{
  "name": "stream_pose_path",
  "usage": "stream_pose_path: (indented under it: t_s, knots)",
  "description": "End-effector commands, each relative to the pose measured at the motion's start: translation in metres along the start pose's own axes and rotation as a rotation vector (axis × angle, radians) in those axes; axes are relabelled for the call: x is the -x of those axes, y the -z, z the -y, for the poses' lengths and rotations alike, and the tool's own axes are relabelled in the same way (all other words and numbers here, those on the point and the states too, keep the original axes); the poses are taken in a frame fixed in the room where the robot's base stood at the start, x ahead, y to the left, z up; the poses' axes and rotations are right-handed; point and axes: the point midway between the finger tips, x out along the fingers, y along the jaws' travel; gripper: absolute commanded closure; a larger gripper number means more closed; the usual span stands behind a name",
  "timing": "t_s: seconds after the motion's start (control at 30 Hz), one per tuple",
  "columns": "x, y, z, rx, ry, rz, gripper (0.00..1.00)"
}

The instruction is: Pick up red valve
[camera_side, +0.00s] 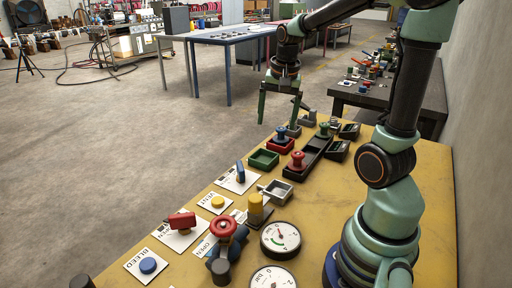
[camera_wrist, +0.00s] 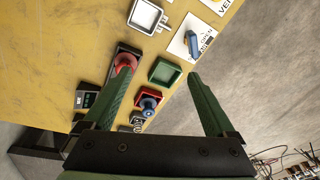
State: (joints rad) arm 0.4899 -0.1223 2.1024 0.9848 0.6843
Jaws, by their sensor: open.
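My gripper (camera_side: 280,107) is open and empty, fingers pointing down above the far end of the yellow table. In the wrist view its green fingers (camera_wrist: 160,76) are spread wide with nothing between the tips. A red flanged spool-shaped piece (camera_side: 297,160) stands upright in a long black tray (camera_side: 316,157). It also shows in the wrist view (camera_wrist: 125,61), partly hidden by the left finger. A red round-handled valve (camera_side: 222,227) and a red block handle (camera_side: 182,220) are nearer the camera. I cannot tell which red piece is the named valve.
A blue spool (camera_side: 281,132) stands in a red tray (camera_side: 280,147), close to the gripper. A green spool (camera_side: 324,130) is at the black tray's far end. An empty green tray (camera_side: 264,160) and grey tray (camera_side: 278,192) lie nearby. Gauges (camera_side: 281,239) sit nearer the camera.

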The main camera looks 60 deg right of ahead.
Motion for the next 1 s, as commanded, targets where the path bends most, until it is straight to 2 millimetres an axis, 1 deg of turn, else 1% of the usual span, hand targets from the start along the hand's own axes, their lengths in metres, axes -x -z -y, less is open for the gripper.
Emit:
stream_pose_path:
  t_s: [0.03, 0.1, 0.2, 0.3, 0.47, 0.57, 0.8, 0.9, 1.0]
  knots:
    - [-0.011, 0.018, -0.013, -0.124, -0.033, 0.024, 0.09]
    - [-0.024, 0.037, -0.029, -0.277, -0.067, 0.046, 0.09]
    - [-0.039, 0.057, -0.050, -0.456, -0.108, 0.072, 0.09]
    - [-0.049, 0.069, -0.065, -0.579, -0.135, 0.086, 0.09]
    - [-0.059, 0.076, -0.075, -0.659, -0.154, 0.096, 0.09]
    - [-0.072, 0.074, -0.077, -0.663, -0.157, 0.099, 0.09]
    - [-0.111, 0.068, -0.081, -0.659, -0.156, 0.099, 0.09]
    - [-0.120, 0.068, -0.081, -0.658, -0.155, 0.097, 0.09]
    - [-0.125, 0.067, -0.082, -0.657, -0.154, 0.097, 0.09]
